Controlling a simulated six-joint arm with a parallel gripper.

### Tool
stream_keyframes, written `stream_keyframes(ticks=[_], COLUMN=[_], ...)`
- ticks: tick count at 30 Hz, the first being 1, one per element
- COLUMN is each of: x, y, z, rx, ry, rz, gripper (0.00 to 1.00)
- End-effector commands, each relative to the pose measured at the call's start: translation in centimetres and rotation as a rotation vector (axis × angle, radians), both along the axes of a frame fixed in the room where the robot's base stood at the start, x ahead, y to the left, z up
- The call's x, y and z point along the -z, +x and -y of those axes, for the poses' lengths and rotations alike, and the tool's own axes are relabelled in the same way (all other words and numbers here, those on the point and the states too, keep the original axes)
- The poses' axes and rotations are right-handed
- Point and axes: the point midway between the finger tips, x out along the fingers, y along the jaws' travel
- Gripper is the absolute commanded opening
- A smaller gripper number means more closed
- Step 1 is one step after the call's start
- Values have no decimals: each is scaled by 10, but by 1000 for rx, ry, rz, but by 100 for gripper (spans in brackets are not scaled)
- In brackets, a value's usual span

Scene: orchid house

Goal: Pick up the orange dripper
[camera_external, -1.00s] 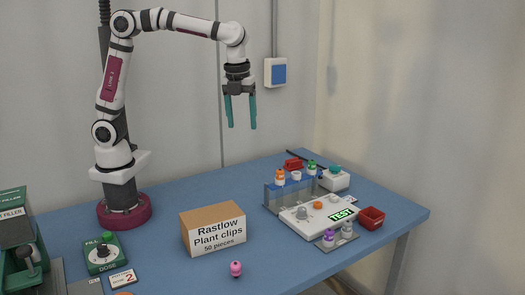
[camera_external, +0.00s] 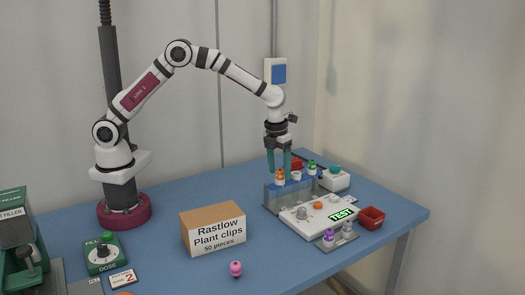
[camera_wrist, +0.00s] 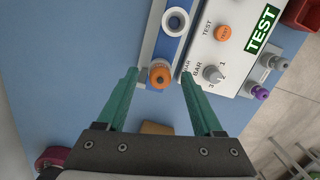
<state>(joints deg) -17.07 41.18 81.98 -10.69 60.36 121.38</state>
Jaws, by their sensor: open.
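The orange dripper (camera_external: 280,175) stands upright in the left slot of a rack (camera_external: 275,200) with a blue top strip. In the wrist view the orange dripper (camera_wrist: 160,76) shows from above, between and just beyond my fingertips. My gripper (camera_external: 279,163) is open and points down, with its teal fingers around the level of the dripper's top. In the wrist view my gripper (camera_wrist: 159,75) has one finger on each side of the dripper, with gaps visible. I cannot tell exactly how far the tips are above it.
White (camera_external: 296,175) and green (camera_external: 311,167) drippers stand to the right in the rack. A white TEST panel (camera_external: 300,225) is in front. Purple and grey drippers stand on a small holder (camera_external: 350,239). A red bin (camera_external: 371,217) and a cardboard box (camera_external: 213,230) are nearby.

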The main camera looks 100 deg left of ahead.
Motion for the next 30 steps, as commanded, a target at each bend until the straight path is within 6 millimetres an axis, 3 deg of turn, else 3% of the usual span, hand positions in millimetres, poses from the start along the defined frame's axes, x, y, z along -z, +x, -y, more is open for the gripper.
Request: stream_keyframes(ticks=[7,18,30], x=[4,4,1], y=[0,0,1], z=[0,0,0], rx=[0,0,0], ry=[1,1,0], rz=[1,1,1], gripper=[68,2,0])
